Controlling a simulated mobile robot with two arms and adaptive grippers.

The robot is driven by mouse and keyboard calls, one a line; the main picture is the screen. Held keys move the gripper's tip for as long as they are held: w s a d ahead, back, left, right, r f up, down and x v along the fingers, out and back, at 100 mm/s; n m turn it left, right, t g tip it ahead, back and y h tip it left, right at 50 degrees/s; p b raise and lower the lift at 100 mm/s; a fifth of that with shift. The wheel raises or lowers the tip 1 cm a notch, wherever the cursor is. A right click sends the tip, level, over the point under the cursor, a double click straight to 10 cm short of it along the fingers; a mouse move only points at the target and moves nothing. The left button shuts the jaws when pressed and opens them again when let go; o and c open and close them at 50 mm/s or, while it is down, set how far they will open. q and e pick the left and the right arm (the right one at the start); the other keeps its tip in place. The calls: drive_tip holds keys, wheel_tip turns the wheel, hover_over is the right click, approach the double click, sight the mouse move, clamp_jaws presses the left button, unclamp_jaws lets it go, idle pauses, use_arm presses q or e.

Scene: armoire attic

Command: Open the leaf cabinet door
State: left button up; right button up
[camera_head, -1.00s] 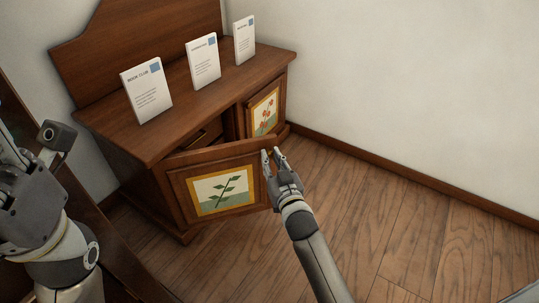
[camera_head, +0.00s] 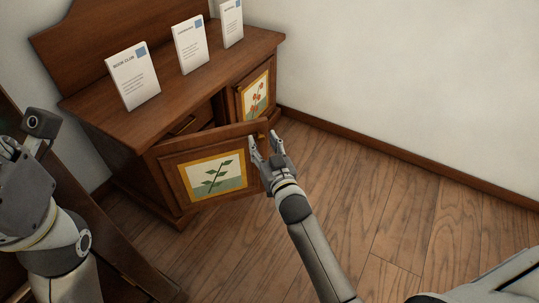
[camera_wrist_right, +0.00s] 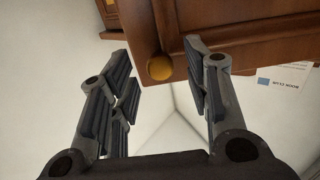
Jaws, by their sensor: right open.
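The leaf cabinet door (camera_head: 214,176) carries a picture of a green leafy sprig in a yellow frame. It stands partly open, swung out from the cabinet with a gap above it. My right gripper (camera_head: 263,145) is open at the door's free right edge. I cannot tell whether a finger touches the door. My left gripper (camera_head: 22,150) is at the left edge, and its fingers are not clear.
The cabinet top (camera_head: 185,90) holds several white cards, including a Book Club card (camera_head: 133,76). The flower door (camera_head: 255,97) looks shut at the right. A dark wooden piece stands at lower left. The floor (camera_head: 400,210) at right is clear.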

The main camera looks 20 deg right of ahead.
drive_tip(key=s, duration=1.1)
drive_tip(key=shift+s, duration=0.25)
